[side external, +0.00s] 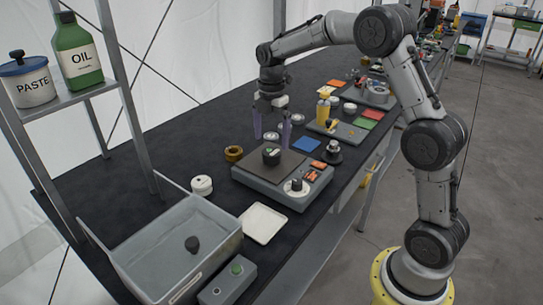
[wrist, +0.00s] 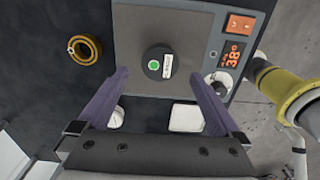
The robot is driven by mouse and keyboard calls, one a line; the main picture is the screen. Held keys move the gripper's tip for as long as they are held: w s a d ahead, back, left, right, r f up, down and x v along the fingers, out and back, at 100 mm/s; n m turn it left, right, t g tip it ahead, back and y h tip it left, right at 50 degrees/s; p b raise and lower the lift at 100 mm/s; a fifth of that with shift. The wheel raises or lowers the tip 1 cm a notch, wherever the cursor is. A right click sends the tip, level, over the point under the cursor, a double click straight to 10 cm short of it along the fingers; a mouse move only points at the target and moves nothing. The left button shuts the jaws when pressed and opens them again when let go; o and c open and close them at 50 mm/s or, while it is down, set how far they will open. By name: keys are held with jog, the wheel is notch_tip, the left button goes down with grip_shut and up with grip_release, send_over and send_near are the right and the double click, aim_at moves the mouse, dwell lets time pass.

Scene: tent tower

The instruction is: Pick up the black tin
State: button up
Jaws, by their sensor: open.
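A round black tin (side external: 271,156) stands on the dark square plate (side external: 257,169) of a grey device. In the wrist view the black tin (wrist: 158,62) shows its lid, with a green dot and a small white label. My gripper (side external: 272,132) is open, its two purple fingers pointing down above the plate. In the wrist view my gripper (wrist: 158,78) has one finger on each side of the tin, apart from it, with nothing between the fingers touching it. The finger height above the tin is hard to judge.
The grey device has a dial (side external: 296,187) and orange display (wrist: 234,54). A brass ring (side external: 234,153) and white round container (side external: 202,185) stand to its left. A grey bin (side external: 222,247) holding a small dark item and a white tray (side external: 264,223) are in front.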

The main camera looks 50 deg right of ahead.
aim_at(271, 151)
jog(key=shift+f, duration=2.35)
jog(key=c, duration=1.4)
jog(key=shift+c, duration=0.2)
jog(key=shift+r, duration=0.2)
